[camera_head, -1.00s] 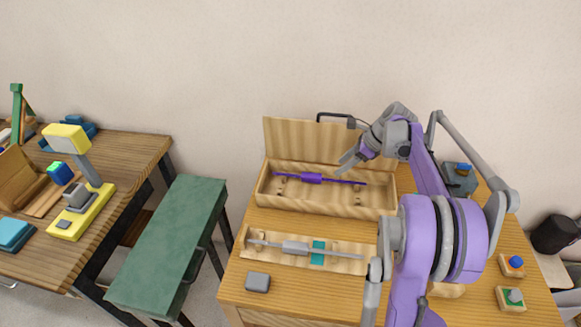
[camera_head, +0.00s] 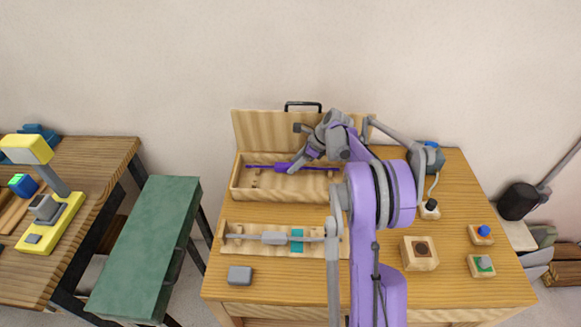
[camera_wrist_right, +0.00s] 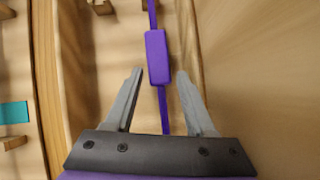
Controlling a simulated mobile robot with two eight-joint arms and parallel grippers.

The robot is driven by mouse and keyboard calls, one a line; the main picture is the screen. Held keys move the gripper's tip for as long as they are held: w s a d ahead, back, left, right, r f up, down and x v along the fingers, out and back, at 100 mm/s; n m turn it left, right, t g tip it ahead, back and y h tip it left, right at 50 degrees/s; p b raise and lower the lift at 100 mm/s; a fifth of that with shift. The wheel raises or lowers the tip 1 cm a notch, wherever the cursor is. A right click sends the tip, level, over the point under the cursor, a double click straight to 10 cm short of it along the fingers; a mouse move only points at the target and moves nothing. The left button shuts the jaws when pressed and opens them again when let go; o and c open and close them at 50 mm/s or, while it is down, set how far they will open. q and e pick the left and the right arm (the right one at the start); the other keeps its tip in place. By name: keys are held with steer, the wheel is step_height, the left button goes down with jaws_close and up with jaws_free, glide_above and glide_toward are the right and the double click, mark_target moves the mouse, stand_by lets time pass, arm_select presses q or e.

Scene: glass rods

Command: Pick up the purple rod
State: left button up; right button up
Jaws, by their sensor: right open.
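The purple rod (camera_head: 283,167) lies lengthwise in the open wooden case (camera_head: 285,194), with a thicker block at its middle. My right gripper (camera_head: 294,170) is open at the case, close to the rod's thick block. In the right wrist view the rod (camera_wrist_right: 157,57) runs between the two grey fingers of the right gripper (camera_wrist_right: 160,72), with a gap on each side. The thick block sits at the fingertips. Part of the rod's right side is hidden behind my gripper in the head view. My left gripper is not in view.
The case lid (camera_head: 262,130) stands open behind. In front, a grey rod (camera_head: 274,238) lies on a wooden holder with a teal patch (camera_head: 297,240). A grey block (camera_head: 240,275) and a wooden block with a dark hole (camera_head: 420,252) are on the table.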

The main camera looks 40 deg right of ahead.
steer(key=shift+w+a+f, duration=0.1)
steer(key=shift+f, duration=0.2)
steer(key=shift+c, duration=0.7)
jaws_close()
steer(key=shift+r, duration=0.1)
